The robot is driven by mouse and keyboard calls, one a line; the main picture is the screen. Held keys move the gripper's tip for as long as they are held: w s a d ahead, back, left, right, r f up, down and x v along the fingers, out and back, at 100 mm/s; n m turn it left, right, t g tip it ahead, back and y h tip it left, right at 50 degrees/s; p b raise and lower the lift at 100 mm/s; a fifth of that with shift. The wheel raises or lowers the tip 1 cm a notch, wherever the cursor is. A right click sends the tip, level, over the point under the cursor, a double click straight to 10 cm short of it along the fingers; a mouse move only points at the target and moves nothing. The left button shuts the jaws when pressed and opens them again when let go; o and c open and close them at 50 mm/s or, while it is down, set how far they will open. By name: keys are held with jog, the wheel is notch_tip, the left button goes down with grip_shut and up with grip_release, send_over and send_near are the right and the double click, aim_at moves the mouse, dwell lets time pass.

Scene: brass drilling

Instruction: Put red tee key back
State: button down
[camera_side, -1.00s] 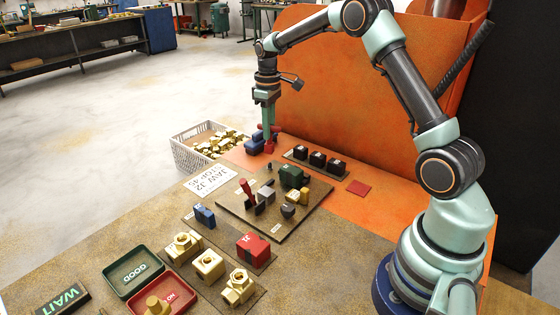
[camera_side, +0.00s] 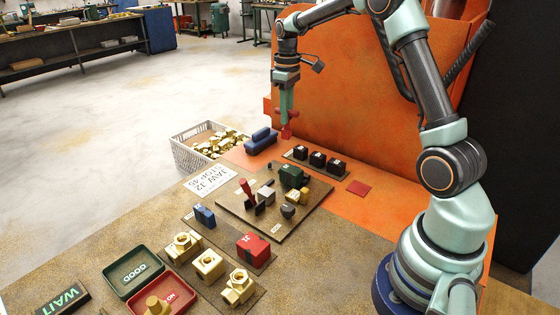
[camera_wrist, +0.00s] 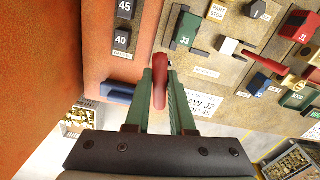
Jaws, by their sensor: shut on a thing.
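My gripper (camera_side: 287,114) is shut on the red tee key (camera_side: 286,132) and holds it in the air before the orange panel. In the wrist view the red key (camera_wrist: 160,92) sits between the green fingers, its lower end partly hidden. The blue block (camera_side: 261,141) stands on the orange surface, left of and below the key and apart from it; it also shows in the wrist view (camera_wrist: 117,95).
Black numbered blocks (camera_side: 318,159) stand in a row between the blue block and the red square. A board (camera_side: 268,226) carries several small parts and an upright red handle (camera_side: 247,192). A crate of brass pieces (camera_side: 184,158) stands at the left. The orange panel (camera_side: 370,95) rises behind.

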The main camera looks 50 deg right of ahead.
jog(key=s+d+r+m, duration=0.1)
jog(key=s+d+r, duration=0.15)
jog(key=s, duration=0.45)
jog(key=s+d+r+m, duration=0.1)
jog(key=s+d+r, duration=0.15)
jog(key=s, duration=0.45)
jog(key=s+d+r+m, duration=0.1)
jog(key=s+r, duration=0.3)
jog(key=s, duration=0.3)
jog(key=f, duration=2)
jog(key=shift+s, duration=0.2)
jog(key=shift+f, duration=0.15)
jog(key=c, duration=0.8)
grip_release()
jog(key=shift+f, duration=0.1)
jog(key=shift+o, duration=0.2)
